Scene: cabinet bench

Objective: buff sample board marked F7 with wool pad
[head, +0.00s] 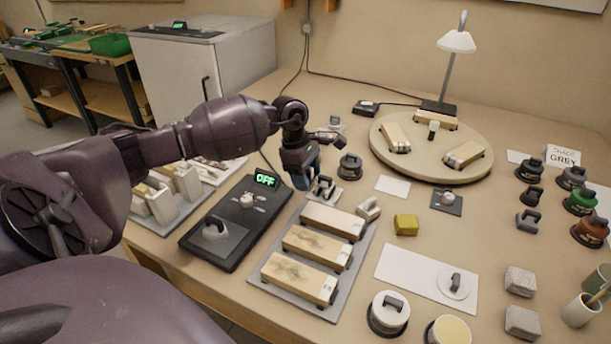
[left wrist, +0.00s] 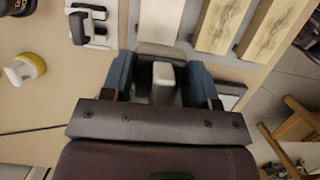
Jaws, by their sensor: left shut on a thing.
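Three wooden sample boards, the far one (head: 333,220), the middle one (head: 317,247) and the near one (head: 298,279), lie on a grey tray (head: 260,292). The middle and near boards carry dark smudges; their end marks are too small to read. My left gripper (head: 302,180) is beyond the far board, shut on a light-handled block (left wrist: 163,82), mostly hidden in the head view. I cannot tell if this is the wool pad. A dark-handled pad (head: 322,189) stands just right of the gripper. My right gripper is out of view.
A black device reading OFF (head: 238,222) lies left of the tray. A yellow block (head: 406,225), a white mat (head: 400,265) and several handled pads stand to the right. A round turntable (head: 380,150) with boards and a lamp (head: 457,42) stand behind.

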